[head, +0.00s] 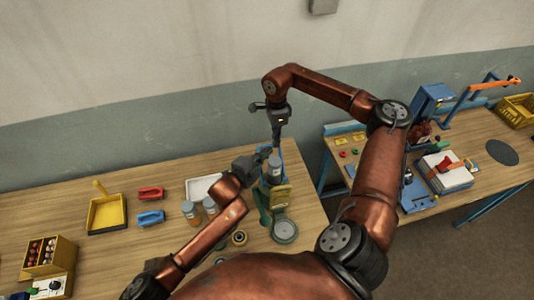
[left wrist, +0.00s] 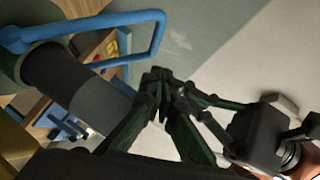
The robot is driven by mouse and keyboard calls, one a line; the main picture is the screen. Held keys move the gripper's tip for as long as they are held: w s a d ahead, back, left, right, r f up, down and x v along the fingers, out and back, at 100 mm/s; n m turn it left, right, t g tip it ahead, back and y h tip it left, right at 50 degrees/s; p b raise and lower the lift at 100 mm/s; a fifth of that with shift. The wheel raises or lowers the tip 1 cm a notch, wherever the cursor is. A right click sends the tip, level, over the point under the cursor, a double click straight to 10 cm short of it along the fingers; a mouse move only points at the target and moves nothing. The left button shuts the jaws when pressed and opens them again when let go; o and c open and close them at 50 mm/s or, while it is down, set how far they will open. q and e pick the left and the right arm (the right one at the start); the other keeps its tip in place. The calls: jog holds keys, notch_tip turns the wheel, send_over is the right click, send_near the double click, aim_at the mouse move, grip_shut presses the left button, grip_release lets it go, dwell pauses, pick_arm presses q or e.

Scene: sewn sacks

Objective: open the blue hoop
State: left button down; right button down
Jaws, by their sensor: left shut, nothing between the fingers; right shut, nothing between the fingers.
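The blue hoop (left wrist: 92,20) shows clearly in the left wrist view as a rounded blue frame beside a dark and grey cylinder (left wrist: 60,80). In the head view only a small part of the blue hoop (head: 264,149) shows near the top of a stand with a grey-topped canister (head: 274,170); the grippers partly hide it. My left gripper (head: 266,155) is shut and empty, close to the canister's top; its fingertips also show in the left wrist view (left wrist: 160,78), apart from the hoop. My right gripper (head: 277,138) is shut and empty, pointing down just above the canister.
On the wooden bench are a yellow pan (head: 107,214), a red handle (head: 150,193), a blue handle (head: 150,218), a white tray (head: 203,187), two jars (head: 191,211) and a yellow box (head: 48,255). A second bench (head: 480,195) with tools stands right, across a gap.

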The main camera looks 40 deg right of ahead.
jog(key=shift+w, duration=0.1)
jog(key=c, duration=2.6)
grip_release()
jog(key=shift+c, duration=0.2)
jog(key=o, duration=0.6)
